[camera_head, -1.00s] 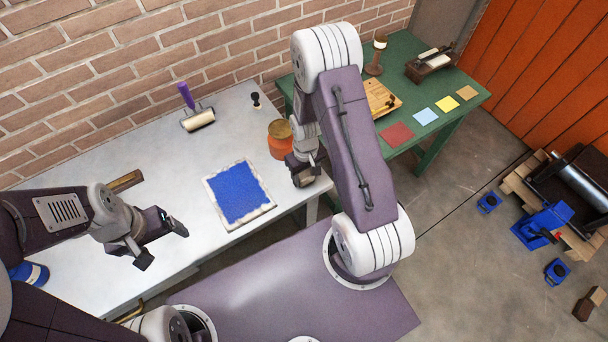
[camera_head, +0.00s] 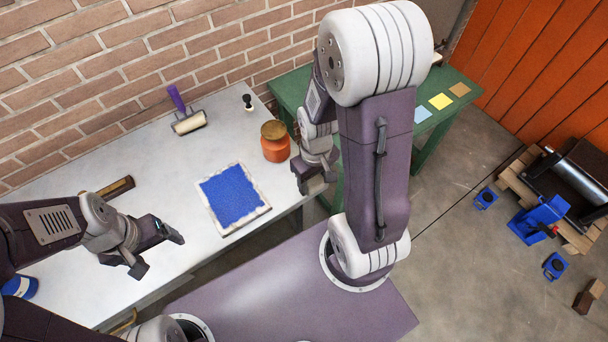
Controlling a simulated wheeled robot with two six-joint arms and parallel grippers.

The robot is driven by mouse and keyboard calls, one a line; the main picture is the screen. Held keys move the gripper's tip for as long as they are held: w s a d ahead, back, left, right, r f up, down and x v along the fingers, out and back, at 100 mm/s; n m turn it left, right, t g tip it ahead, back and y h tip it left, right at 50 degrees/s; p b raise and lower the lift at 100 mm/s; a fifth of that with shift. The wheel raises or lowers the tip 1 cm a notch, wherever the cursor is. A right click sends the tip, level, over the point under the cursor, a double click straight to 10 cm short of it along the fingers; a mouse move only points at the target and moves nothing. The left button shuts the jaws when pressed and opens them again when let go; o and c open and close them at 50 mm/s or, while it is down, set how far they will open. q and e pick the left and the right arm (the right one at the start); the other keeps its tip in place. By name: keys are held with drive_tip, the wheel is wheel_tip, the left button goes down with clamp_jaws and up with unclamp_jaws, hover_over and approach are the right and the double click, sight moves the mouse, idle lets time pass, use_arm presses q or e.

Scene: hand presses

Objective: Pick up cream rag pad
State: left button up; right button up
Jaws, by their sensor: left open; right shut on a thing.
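My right gripper (camera_head: 314,186) is shut, off the front right edge of the white table. A small cream-beige thing shows between its jaws, seemingly the cream rag pad (camera_head: 317,186). It is small and mostly hidden by the fingers, so its shape is hard to tell. My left gripper (camera_head: 158,253) is open and empty over the left part of the white table.
The white table (camera_head: 110,211) bears a pale-edged slab with blue on it (camera_head: 231,196), an orange jar (camera_head: 275,142), a roller (camera_head: 189,122) and a black-knobbed stamp (camera_head: 248,103). Light blue (camera_head: 423,114), yellow (camera_head: 441,102) and tan (camera_head: 460,89) squares lie on the green table (camera_head: 447,119).

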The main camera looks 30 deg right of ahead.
drive_tip(key=s+b, duration=0.1)
drive_tip(key=b, duration=0.1)
drive_tip(key=s+b, duration=0.1)
drive_tip(key=b, duration=0.1)
drive_tip(key=shift+s+r, duration=0.3)
use_arm(q)
wheel_tip(320, 180, down, 6)
drive_tip(key=shift+f+b, duration=0.25)
drive_tip(key=shift+b, duration=0.15)
use_arm(e)
drive_tip(key=shift+s+r, duration=0.6)
drive_tip(key=shift+r, duration=0.05)
